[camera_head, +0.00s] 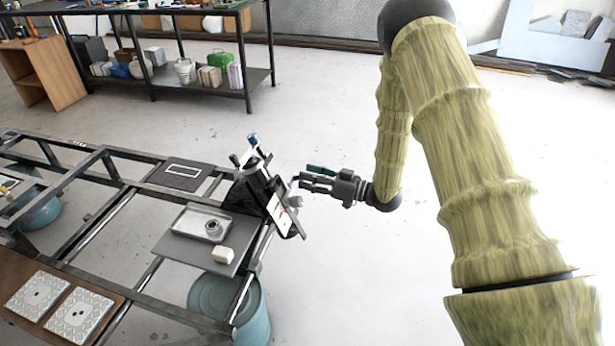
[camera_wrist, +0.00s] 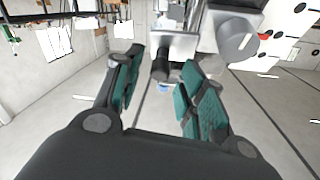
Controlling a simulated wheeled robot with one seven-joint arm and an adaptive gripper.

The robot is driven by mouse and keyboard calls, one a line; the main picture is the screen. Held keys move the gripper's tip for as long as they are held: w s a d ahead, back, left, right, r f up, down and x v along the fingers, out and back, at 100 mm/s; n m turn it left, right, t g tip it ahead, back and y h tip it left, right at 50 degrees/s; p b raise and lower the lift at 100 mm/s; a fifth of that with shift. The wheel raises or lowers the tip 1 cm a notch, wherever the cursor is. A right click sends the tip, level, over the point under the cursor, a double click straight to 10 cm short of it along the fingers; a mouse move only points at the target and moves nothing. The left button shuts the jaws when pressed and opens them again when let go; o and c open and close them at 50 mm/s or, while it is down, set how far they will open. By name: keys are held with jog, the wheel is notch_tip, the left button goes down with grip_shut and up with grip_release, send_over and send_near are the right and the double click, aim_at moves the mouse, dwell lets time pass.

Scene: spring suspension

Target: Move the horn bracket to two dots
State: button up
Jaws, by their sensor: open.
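My gripper (camera_head: 308,178) is open, at the right side of a tilted dark board (camera_head: 292,224) with white panels. In the wrist view its two green-padded fingers (camera_wrist: 162,62) stand apart. A grey metal bracket (camera_wrist: 172,44) with a flat plate and a round, horn-like part (camera_wrist: 238,38) lies just ahead of the fingertips. Its plate and a dark peg show between the fingers; I cannot tell whether they touch. The bracket also shows small beside the board (camera_head: 295,201). A white panel with black and red dots (camera_wrist: 291,45) is at the right; its dot groups are partly cut off.
The board stands on a dark metal frame table (camera_head: 128,258). A grey plate (camera_head: 180,248) there bears a metal tray (camera_head: 188,226) and a white block (camera_head: 223,256). Two patterned tiles (camera_head: 40,297) lie front left. A teal drum (camera_head: 204,298) stands below. The floor right of the board is clear.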

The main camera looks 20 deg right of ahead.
jog(key=v, duration=1)
jog(key=shift+d, duration=0.2)
jog(key=shift+s, duration=0.1)
jog(key=s+a+f+m+g+h, duration=0.1)
jog(key=s+a+f+m+h, duration=0.2)
jog(key=f, duration=0.4)
jog(key=s+a+f+m+g+h, duration=0.1)
jog(key=s+a+f+h, duration=0.1)
jog(key=s+f+h, duration=0.45)
jog(key=s+a+f+m+g, duration=0.1)
jog(key=s+a+f+m, duration=0.15)
jog(key=f, duration=0.65)
jog(key=s+a+f+g+h, duration=0.1)
jog(key=s+f+g+h, duration=0.1)
jog(key=s, duration=1.1)
jog(key=s+a+f+m+g+h, duration=0.1)
jog(key=s+f+g, duration=0.3)
jog(key=s, duration=1)
jog(key=g+h, duration=0.1)
jog(key=g, duration=0.1)
jog(key=shift+s+a+g, duration=0.25)
jog(key=shift+g, duration=0.05)
jog(key=shift+c, duration=0.5)
